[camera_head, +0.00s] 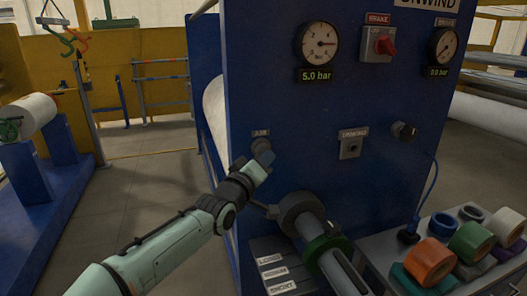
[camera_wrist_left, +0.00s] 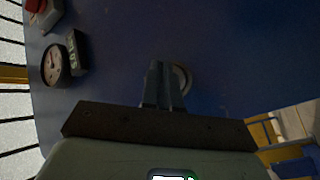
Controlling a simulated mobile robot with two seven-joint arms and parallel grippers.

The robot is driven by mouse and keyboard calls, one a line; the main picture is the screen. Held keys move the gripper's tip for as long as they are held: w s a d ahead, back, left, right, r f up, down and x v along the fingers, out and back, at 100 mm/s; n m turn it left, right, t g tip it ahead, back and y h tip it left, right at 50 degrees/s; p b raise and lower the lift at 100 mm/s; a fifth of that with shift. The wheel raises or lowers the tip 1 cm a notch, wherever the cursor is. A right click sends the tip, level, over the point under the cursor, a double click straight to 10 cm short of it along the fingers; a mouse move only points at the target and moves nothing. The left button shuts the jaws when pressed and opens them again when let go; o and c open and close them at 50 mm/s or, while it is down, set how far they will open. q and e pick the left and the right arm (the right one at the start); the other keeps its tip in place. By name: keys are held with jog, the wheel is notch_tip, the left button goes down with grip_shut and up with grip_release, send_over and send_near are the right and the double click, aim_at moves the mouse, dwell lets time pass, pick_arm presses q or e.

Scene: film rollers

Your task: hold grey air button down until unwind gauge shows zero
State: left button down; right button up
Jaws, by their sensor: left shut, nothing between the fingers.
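The blue panel (camera_head: 375,110) carries a round grey button (camera_head: 262,143) under an "AIR" label. My left gripper (camera_head: 264,158) is shut and empty, with its fingertips at the button and hiding part of it. In the left wrist view the shut fingertips (camera_wrist_left: 164,72) overlap the button's rim (camera_wrist_left: 183,78); whether it is pressed in I cannot tell. The left gauge (camera_head: 319,41) has a display (camera_head: 316,76) reading 5.0 bar. The right gauge (camera_head: 444,45) has a display (camera_head: 439,71) reading 0.0 bar. The panel is headed "UNWIND" (camera_head: 427,3). My right gripper is not in view.
An "UNWIND" plate (camera_head: 351,146) and a dark knob (camera_head: 405,130) sit lower. A grey cylinder (camera_head: 301,207) with a green ring stands out below the button. Tape rolls (camera_head: 428,262) lie at lower right.

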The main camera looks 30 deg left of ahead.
pick_arm(q)
jog(key=shift+w+a, duration=0.1)
dwell(0.5)
jog(key=shift+w+a, duration=0.2)
jog(key=shift+a, duration=0.05)
jog(key=shift+w+a+p, duration=0.3)
jog(key=shift+a+p, duration=0.15)
jog(key=shift+p, duration=0.25)
dwell(2.2)
dwell(1.2)
jog(key=b, duration=0.1)
jog(key=s+d+b, duration=0.1)
jog(key=b, duration=0.1)
jog(key=shift+s+d, duration=0.1)
jog(key=shift+d, duration=0.15)
dwell(0.3)
